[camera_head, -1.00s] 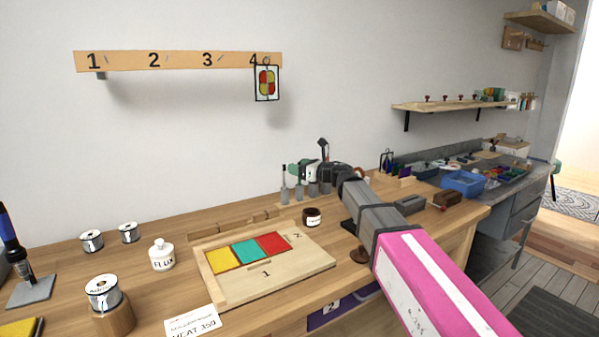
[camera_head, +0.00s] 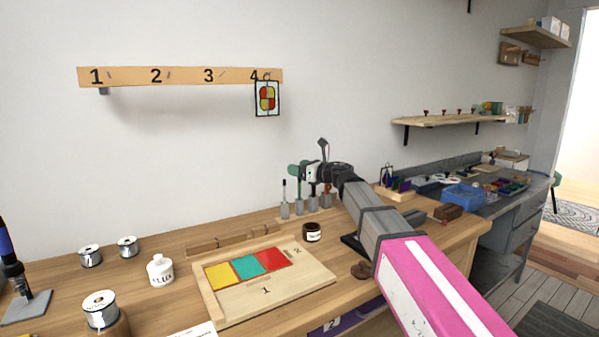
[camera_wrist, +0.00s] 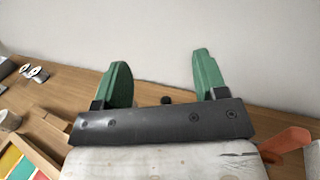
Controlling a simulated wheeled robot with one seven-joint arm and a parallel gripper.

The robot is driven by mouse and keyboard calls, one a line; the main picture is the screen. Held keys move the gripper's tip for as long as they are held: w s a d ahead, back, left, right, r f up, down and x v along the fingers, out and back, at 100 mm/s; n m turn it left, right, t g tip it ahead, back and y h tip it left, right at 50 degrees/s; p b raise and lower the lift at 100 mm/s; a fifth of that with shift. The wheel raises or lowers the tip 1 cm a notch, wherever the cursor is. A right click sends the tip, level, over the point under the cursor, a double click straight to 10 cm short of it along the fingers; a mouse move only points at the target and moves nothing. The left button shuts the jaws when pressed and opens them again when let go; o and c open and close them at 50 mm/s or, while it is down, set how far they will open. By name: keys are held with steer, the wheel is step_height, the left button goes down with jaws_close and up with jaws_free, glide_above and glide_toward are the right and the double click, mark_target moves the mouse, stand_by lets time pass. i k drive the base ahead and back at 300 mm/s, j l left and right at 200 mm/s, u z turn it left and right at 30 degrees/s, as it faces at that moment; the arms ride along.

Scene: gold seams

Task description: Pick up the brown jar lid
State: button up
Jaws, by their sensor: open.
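A small round brown thing, which looks like the jar lid (camera_head: 361,270), lies on the wooden bench near its front edge, beside my arm in the head view. A dark brown jar (camera_head: 312,232) with a pale label stands on the bench to its left and farther back. My gripper (camera_head: 299,173) is over the back of the bench, above and behind the jar and well away from the lid. In the wrist view its two green fingers (camera_wrist: 163,80) are spread apart, with nothing held between them. I cannot make out the lid in the wrist view.
A wooden board (camera_head: 300,283) with yellow, teal and red glass lies left of the lid. Upright tools in grey holders (camera_head: 299,208) stand below my gripper. A white flux bottle (camera_head: 160,271) and solder spools (camera_head: 100,309) are at left. A blue bin (camera_head: 463,195) is at right.

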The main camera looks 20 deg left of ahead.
mark_target(361, 271)
steer(key=k+l, duration=0.1)
steer(key=l, duration=0.45)
steer(key=k+l, duration=0.1)
steer(key=l, duration=0.45)
steer(key=k+l, duration=0.1)
steer(key=l, duration=0.45)
steer(key=k+l, duration=0.1)
steer(key=l, duration=0.4)
